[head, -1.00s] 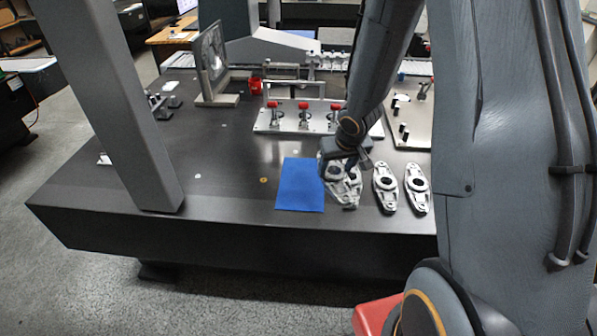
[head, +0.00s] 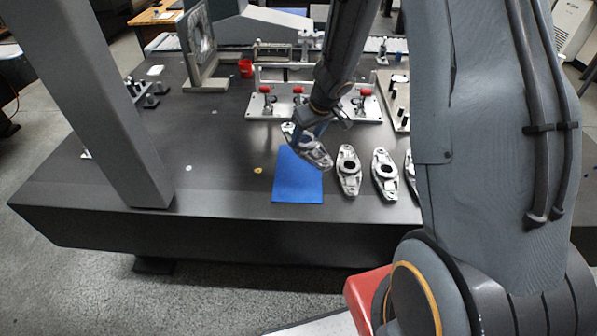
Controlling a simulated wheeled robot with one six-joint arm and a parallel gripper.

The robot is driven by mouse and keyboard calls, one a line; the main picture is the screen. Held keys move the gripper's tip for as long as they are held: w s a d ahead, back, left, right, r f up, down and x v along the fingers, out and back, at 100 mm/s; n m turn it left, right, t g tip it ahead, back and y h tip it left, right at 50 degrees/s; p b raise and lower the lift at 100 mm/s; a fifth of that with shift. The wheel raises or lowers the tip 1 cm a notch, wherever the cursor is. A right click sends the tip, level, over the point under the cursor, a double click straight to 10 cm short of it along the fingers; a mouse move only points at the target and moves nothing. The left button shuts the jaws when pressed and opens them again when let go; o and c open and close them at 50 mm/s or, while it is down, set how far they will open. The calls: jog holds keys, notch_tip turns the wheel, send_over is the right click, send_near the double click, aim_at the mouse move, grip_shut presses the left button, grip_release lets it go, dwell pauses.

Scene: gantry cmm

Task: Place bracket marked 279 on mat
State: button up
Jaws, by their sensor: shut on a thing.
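My gripper (head: 308,138) is shut on a grey metal bracket (head: 318,156) with rounded ends. The held bracket is tilted and overlaps the far right part of the blue mat (head: 297,185) in the picture. It appears to be above the mat, though the exact gap is hard to tell. The near part of the mat is bare. Any number on the held bracket is too small to read, and my gripper hides part of it.
Similar brackets lie on the dark table right of the mat: one close by (head: 348,183), another (head: 385,174), and a third partly hidden by my arm. A fixture plate with red-topped clamps (head: 298,104) stands behind. A grey column (head: 118,130) rises at left. Table left of the mat is mostly clear.

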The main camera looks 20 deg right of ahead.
jog(key=a+n, duration=0.2)
jog(key=b, duration=0.4)
send_over(296, 169)
jog(key=s+d, duration=0.1)
jog(key=s, duration=0.1)
notch_tip(296, 169, down, 6)
jog(key=shift+y, duration=0.3)
jog(key=shift+w+f+b, duration=0.15)
jog(key=shift+f+b, duration=1.6)
jog(key=shift+f, duration=0.4)
jog(key=shift+f, duration=0.2)
jog(key=o, duration=1.5)
